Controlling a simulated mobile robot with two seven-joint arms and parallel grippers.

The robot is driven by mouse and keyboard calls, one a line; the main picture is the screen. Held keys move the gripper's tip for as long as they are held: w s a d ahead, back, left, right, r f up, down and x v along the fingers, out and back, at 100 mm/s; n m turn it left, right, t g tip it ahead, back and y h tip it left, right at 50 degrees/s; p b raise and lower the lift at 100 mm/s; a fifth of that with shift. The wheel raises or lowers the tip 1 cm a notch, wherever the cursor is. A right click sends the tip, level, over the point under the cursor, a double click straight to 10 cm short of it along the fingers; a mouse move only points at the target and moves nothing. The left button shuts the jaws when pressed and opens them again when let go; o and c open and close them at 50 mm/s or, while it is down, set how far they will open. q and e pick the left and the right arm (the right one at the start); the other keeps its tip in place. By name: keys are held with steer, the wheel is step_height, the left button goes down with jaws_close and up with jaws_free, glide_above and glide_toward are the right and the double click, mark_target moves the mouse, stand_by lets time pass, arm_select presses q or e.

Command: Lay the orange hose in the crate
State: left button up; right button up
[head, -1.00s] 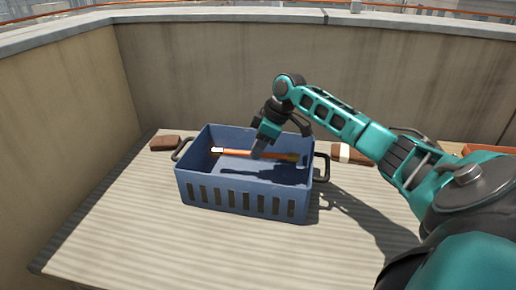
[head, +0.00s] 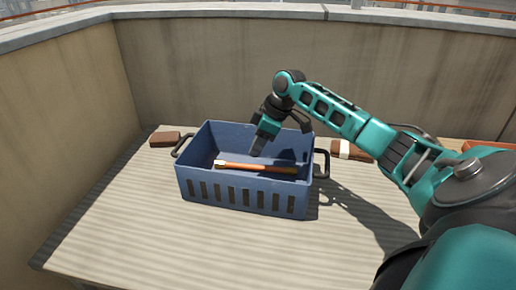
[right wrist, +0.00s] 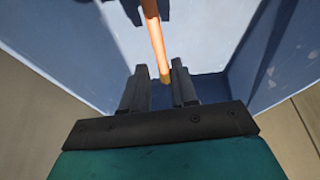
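The orange hose (head: 255,167) lies lengthwise inside the blue crate (head: 245,200), apparently on its floor. Its pale end is at the left. My right gripper (head: 261,146) points down into the crate, just behind and above the hose. In the right wrist view its two fingers (right wrist: 159,88) stand apart, with a gap between them. The hose (right wrist: 156,42) shows beyond the fingertips, its near end in line with the gap, and no finger appears to press on it. My left gripper is not in view.
The crate stands on a ribbed pale table (head: 130,215) and has dark side handles. A brown block (head: 165,138) lies left of it, and a brown block with a white band (head: 352,151) lies right. An orange object (head: 488,147) is at the far right. The table's front left is clear.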

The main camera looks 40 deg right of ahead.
steer(key=p+v, duration=0.2)
steer(key=v, duration=1)
steer(key=shift+p, duration=0.3)
steer(key=shift+w+r, duration=0.1)
steer(key=shift+r, duration=0.05)
